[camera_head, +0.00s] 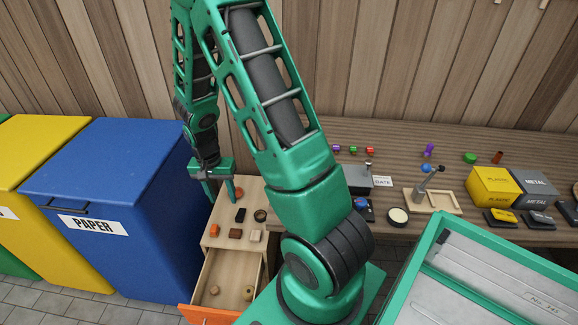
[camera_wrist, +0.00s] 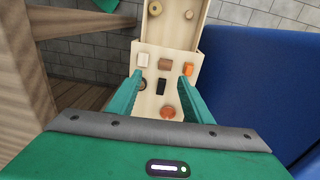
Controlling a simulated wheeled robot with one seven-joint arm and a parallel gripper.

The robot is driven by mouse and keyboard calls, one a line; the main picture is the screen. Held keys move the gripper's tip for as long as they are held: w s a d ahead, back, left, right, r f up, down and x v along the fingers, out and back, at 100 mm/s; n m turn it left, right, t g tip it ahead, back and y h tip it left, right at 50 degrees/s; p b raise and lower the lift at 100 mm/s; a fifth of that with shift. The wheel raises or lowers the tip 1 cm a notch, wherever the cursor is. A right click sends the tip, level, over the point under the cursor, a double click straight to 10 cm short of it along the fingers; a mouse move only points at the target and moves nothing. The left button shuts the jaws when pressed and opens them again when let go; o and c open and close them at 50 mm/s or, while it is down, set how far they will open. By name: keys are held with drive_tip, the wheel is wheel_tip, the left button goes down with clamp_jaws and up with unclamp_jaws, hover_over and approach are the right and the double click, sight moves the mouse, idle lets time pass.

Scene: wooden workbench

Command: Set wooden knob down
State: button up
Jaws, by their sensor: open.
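My gripper (camera_head: 220,192) is open above the back of a small wooden cabinet (camera_head: 218,240). Nothing is between its fingers (camera_wrist: 161,76) in the wrist view; the small items seen there lie on the cabinet top below. Two small round wooden pieces lie apart on the floor of the open drawer (camera_head: 224,272): a lighter one (camera_head: 214,290) and a darker one (camera_head: 247,292). Both also show at the top of the wrist view, lighter (camera_wrist: 188,14) and darker (camera_wrist: 155,8). I cannot tell for certain which is the wooden knob.
The cabinet top holds a black block (camera_head: 240,215), a white block (camera_head: 256,235), a brown block (camera_head: 235,233), an orange block (camera_head: 215,230), a dark ring (camera_head: 260,215) and an orange round piece (camera_wrist: 168,112). A blue paper bin (camera_head: 120,190) stands left. A workbench (camera_head: 410,155) is right.

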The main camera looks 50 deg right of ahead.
drive_tip(key=s+d+r+n, duration=0.1)
drive_tip(key=s+r+n, duration=0.1)
drive_tip(key=s+r, duration=1)
drive_tip(key=s+d+r+n+y, duration=0.1)
drive_tip(key=s+d+r+n, duration=0.1)
drive_tip(key=s+r, duration=1)
drive_tip(key=shift+s+n, duration=0.4)
drive_tip(key=shift+s, duration=0.45)
drive_tip(key=shift+s+d, duration=0.1)
